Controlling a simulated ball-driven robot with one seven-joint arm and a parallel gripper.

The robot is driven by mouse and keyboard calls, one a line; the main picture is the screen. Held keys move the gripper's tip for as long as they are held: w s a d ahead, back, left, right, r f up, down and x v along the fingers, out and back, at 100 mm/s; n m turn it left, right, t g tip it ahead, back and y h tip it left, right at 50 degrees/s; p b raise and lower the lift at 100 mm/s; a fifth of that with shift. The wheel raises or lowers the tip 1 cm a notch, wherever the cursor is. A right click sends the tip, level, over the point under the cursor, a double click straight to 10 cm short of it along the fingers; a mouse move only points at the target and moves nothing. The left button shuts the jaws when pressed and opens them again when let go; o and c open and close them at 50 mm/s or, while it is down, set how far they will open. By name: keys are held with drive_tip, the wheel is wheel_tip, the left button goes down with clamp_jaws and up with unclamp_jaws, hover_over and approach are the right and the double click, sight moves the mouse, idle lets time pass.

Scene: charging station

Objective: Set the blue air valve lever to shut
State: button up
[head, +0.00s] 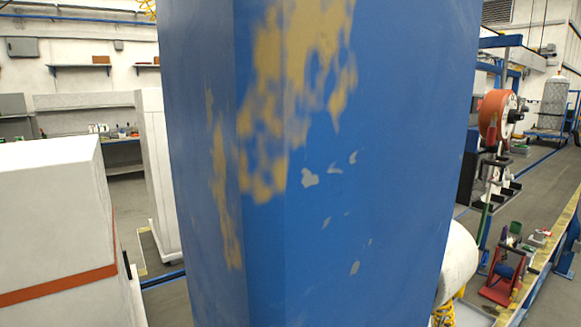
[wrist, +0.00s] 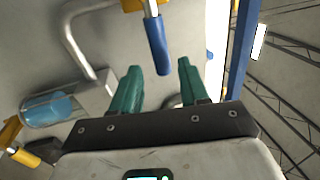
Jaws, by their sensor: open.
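The blue lever (wrist: 157,45) shows at the top of the wrist view, hanging from a metal stem below a yellow valve part (wrist: 132,4). My gripper (wrist: 159,66) has two green fingers, spread apart with nothing held between them. The blue lever's lower end appears between the two fingertips in the picture. I cannot tell how deep it lies between them, and no contact is clear. The head view shows neither lever nor gripper.
In the wrist view, a bent grey pipe (wrist: 72,40) and a clear blue bowl (wrist: 52,107) lie left of the fingers. In the head view, a large worn blue surface (head: 370,200) blocks the middle. A white cabinet (head: 50,220) stands left, an orange reel (head: 495,115) right.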

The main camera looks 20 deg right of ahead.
drive_tip(key=b+v, duration=0.1)
drive_tip(key=v, duration=0.5)
drive_tip(key=shift+s+d+f, duration=0.1)
